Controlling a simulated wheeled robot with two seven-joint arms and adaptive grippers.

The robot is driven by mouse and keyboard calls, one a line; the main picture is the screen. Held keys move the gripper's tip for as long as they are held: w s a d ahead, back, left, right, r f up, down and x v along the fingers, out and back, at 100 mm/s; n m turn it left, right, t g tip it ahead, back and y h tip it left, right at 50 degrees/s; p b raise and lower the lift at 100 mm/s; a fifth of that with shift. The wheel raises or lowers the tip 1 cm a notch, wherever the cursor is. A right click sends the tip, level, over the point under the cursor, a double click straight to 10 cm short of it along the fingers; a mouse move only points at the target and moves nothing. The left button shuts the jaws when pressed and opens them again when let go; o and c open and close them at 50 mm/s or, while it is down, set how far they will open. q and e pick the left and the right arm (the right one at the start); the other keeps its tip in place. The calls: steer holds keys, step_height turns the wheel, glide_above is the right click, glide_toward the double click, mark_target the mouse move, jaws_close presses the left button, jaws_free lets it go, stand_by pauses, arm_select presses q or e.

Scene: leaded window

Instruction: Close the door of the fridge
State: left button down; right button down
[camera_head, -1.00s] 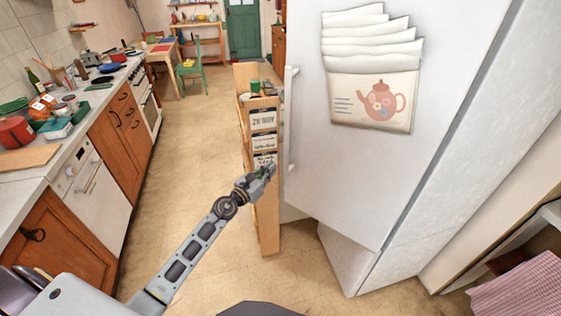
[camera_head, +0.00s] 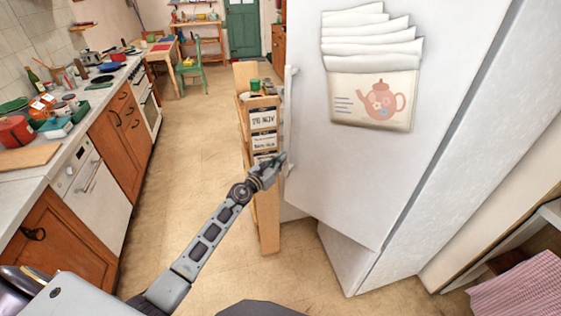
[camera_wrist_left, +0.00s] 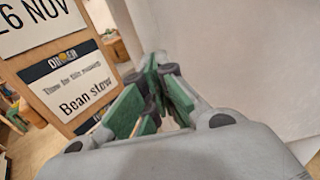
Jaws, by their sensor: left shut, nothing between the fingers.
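The white fridge (camera_head: 450,175) stands on the right. Its upper door (camera_head: 345,175) bears a hanging teapot picture and stands ajar, jutting left past the lower front (camera_head: 345,262). A vertical white handle (camera_head: 290,110) runs along the door's left edge. My left gripper (camera_head: 281,160) is shut and empty, with its tips by the lower end of the handle. I cannot tell whether they touch it. The left wrist view shows the closed green-padded fingers (camera_wrist_left: 153,95) beside a pale surface on the right. My right gripper is not in view.
A narrow wooden stand (camera_head: 267,205) with menu cards is close to the left gripper and the handle. A kitchen counter (camera_head: 92,110) runs along the left. The floor (camera_head: 190,130) between counter and stand is clear.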

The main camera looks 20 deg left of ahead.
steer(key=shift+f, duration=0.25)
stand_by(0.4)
